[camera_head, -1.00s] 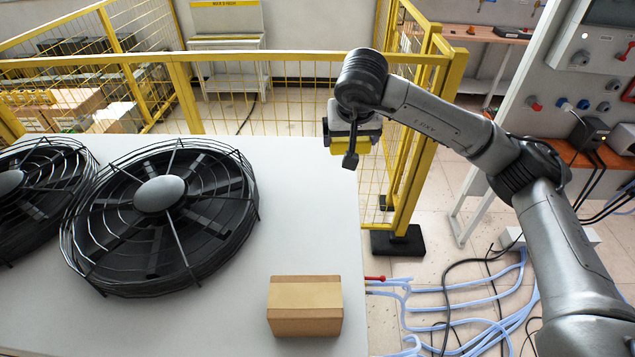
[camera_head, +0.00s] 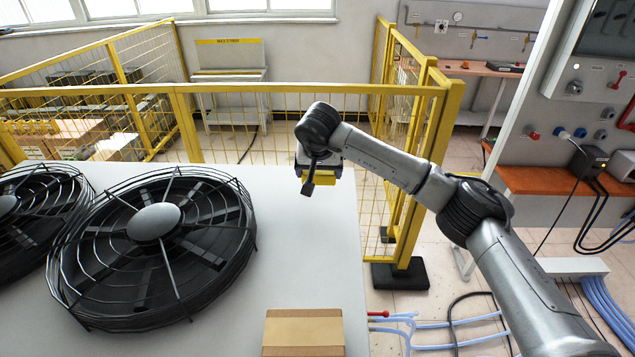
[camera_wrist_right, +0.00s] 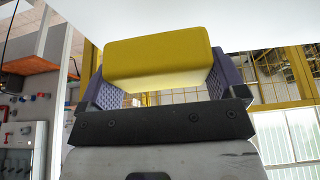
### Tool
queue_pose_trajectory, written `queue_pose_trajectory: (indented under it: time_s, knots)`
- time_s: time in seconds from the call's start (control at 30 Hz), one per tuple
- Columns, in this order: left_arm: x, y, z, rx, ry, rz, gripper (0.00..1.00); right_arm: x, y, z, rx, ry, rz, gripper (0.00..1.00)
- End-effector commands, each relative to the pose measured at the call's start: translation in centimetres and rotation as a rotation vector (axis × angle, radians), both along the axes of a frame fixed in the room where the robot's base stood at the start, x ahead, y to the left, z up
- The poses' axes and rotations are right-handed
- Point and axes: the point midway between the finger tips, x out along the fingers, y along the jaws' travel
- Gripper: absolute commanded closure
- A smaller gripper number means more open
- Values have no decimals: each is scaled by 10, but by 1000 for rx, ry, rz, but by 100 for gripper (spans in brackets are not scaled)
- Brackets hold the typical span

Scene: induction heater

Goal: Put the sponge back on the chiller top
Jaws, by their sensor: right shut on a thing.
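The yellow sponge (camera_wrist_right: 158,58) is held between the purple finger pads of my right gripper (camera_wrist_right: 160,85) in the right wrist view. In the head view the right gripper (camera_head: 318,186) hangs over the back right part of the white chiller top (camera_head: 300,255), with a little of the yellow sponge (camera_head: 320,191) showing. The gap between the sponge and the top is hard to judge. My left gripper is not in view.
Two round black caged fans (camera_head: 153,245) fill the left of the chiller top. A cardboard box (camera_head: 303,333) sits near its front right. Bare white surface lies between fan and box. A yellow mesh fence (camera_head: 260,120) stands behind; blue hoses (camera_head: 450,335) run at right.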

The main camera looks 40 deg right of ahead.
Motion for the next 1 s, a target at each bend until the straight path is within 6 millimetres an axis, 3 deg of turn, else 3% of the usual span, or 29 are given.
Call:
queue_pose_trajectory:
  time_s: [0.27, 0.53, 0.97, 1.0]
  knots:
    - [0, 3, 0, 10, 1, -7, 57, 5, 1, -10, -1, 3, -1, 33]
    - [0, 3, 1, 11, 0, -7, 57, 4, 1, -42, -2, 3, 1, 33]
    - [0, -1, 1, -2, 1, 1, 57, 5, 1, -47, -1, 1, -1, 33]
    - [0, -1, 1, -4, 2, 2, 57, 5, 1, -47, -1, 1, 0, 8]
